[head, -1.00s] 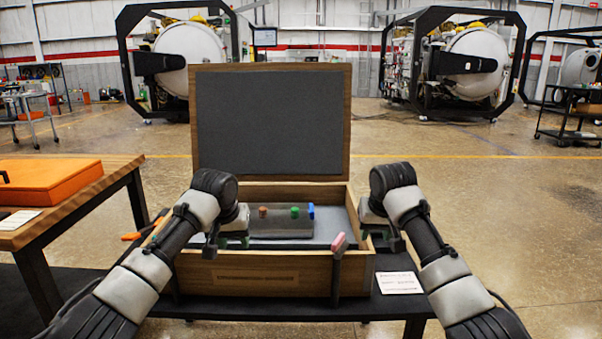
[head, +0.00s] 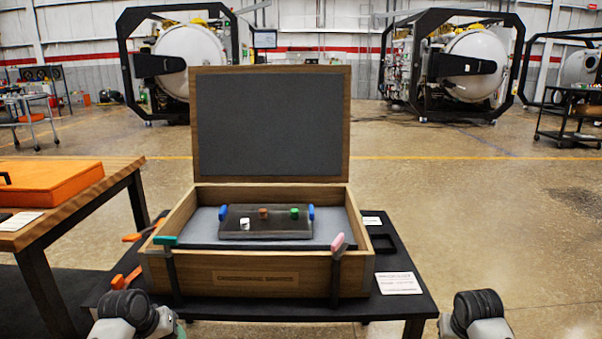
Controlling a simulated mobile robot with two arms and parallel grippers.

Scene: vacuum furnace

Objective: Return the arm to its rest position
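My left arm's dark rounded joint and pale link show at the bottom left of the head view, and matching parts of my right arm show at the bottom right. Both arms are apart from the open wooden box (head: 215,286). The fingers of both grippers are out of the picture. The box stands on a black table, its lid (head: 270,121) upright at the back. Inside, a dark block (head: 265,228) with blue ends lies on grey lining. It carries a brown piece (head: 263,213), a green piece (head: 294,213) and a small white piece (head: 245,224).
A teal-topped clamp (head: 165,240) and a pink-topped clamp (head: 338,243) stand at the box front. Orange handles (head: 127,278) lie at its left. A white card (head: 398,283) lies on the black table (head: 403,303). A wooden table (head: 100,180) with an orange case stands left.

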